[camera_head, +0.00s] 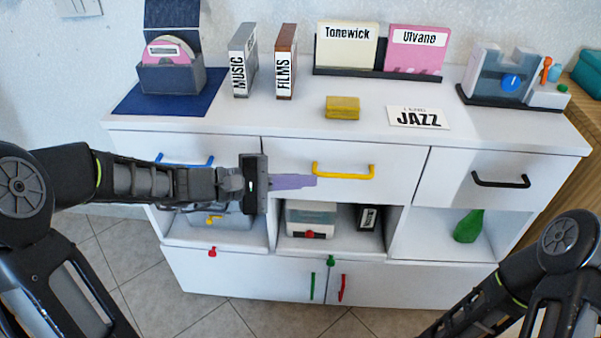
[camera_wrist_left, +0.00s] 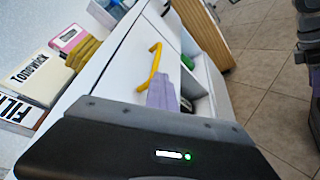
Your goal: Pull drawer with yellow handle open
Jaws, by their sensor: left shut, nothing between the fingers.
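The yellow handle (camera_head: 344,175) is a bar on the white middle drawer front (camera_head: 395,178) of the cabinet. That front looks flush with its neighbours. The handle also shows in the left wrist view (camera_wrist_left: 154,66). My left gripper (camera_head: 314,181) comes in from the left with its purple fingers shut and empty. Its fingertips are by the left end of the handle; I cannot tell whether they touch it. In the left wrist view the purple fingers (camera_wrist_left: 161,92) lie by the handle's near end. My right arm shows at the lower right, but its gripper is out of view.
A blue handle (camera_head: 184,161) and a black handle (camera_head: 500,181) are on the neighbouring drawers. Open compartments below hold boxes and a green bottle (camera_head: 468,226). A yellow block (camera_head: 342,107) and a JAZZ card (camera_head: 418,117) lie on the top.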

